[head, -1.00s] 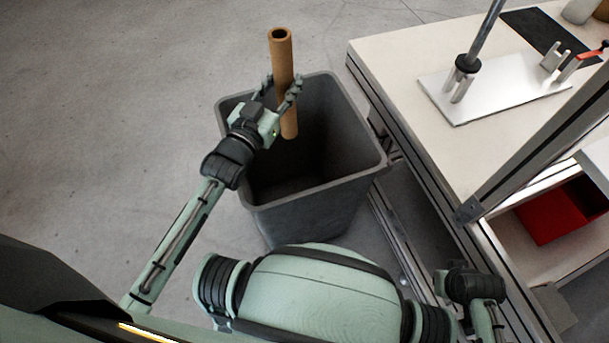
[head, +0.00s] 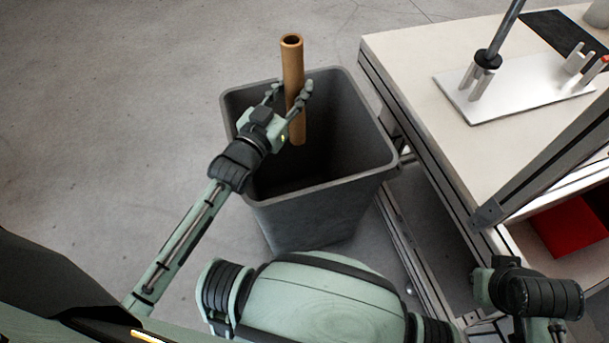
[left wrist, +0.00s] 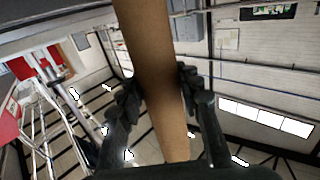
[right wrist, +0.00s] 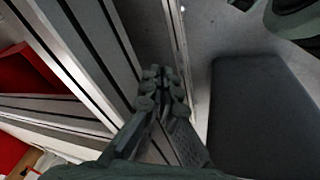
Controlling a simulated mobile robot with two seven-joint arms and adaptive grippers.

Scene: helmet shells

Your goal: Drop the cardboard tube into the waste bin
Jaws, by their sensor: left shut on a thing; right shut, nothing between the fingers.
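The cardboard tube (head: 292,65) is brown, hollow and close to upright in the head view. My left gripper (head: 290,92) is shut on it around its middle. The tube's lower end is over the open mouth of the dark grey waste bin (head: 325,215). In the left wrist view the tube (left wrist: 155,75) runs between the two fingers (left wrist: 158,85). In the right wrist view my right gripper (right wrist: 160,88) is shut and empty, with its fingertips together. A dark grey box-like surface (right wrist: 262,120) beside it looks like the bin's side.
A workbench (head: 420,60) with a metal frame stands right of the bin. It bears a metal plate (head: 500,95) with upright prongs and a rod. A red box (head: 568,230) sits on a lower shelf. The floor left of the bin is clear.

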